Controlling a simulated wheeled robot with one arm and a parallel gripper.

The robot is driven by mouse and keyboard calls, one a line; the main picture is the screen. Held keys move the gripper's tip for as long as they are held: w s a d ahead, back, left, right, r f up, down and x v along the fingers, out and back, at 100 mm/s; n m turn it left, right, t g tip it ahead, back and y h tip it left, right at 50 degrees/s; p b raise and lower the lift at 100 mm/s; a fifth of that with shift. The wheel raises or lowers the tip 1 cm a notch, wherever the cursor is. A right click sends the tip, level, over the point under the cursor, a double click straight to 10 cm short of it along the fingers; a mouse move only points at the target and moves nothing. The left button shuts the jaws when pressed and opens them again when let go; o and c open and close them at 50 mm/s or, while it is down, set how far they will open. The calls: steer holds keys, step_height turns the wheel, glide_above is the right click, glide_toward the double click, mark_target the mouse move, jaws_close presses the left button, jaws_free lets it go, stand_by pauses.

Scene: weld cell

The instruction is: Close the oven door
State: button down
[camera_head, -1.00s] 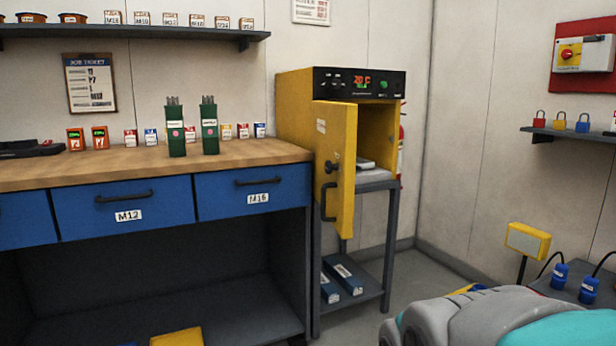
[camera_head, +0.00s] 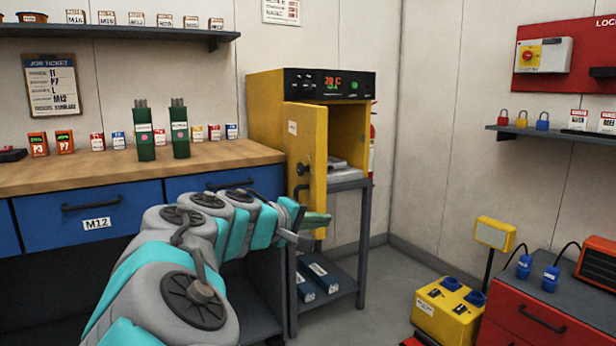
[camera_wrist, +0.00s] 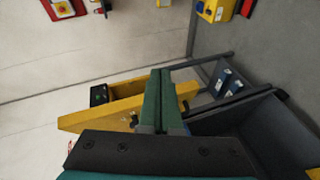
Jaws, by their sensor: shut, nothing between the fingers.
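The yellow oven (camera_head: 265,110) stands on a grey stand right of the workbench. Its yellow door (camera_head: 307,150) hangs open, swung out toward me, with a dark handle (camera_head: 302,170) on its face. The chamber (camera_head: 347,140) shows open behind it, with something grey at the bottom. My gripper (camera_head: 318,219) is shut and empty, near the lower end of the door. In the wrist view my gripper (camera_wrist: 160,88) points past the door (camera_wrist: 100,113), which lies beside and behind the fingers. I cannot tell whether they touch.
The workbench (camera_head: 90,172) with blue drawers stands left of the oven, holding two green rod canisters (camera_head: 144,130). The oven's stand (camera_head: 363,245) carries blue boxes on its lower shelf. A red cabinet (camera_head: 540,320) and a yellow box (camera_head: 450,308) stand at right. Floor between is clear.

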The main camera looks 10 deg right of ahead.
steer(key=w+a+r+n+t, duration=0.5)
steer(key=w+a, duration=0.2)
steer(key=a, duration=0.4)
steer(key=p, duration=0.1)
glide_toward(314, 175)
steer(key=w, duration=0.3)
steer(key=shift+w+d+r+p, duration=0.15)
steer(key=shift+w+d, duration=0.15)
steer(key=shift+d, duration=0.3)
steer(key=shift+w+d+f+p, duration=0.15)
steer(key=shift+w+d, duration=0.15)
steer(key=shift+d, duration=0.3)
steer(key=shift+d+r, duration=0.1)
steer(key=shift+d, duration=0.5)
steer(key=shift+d, duration=0.1)
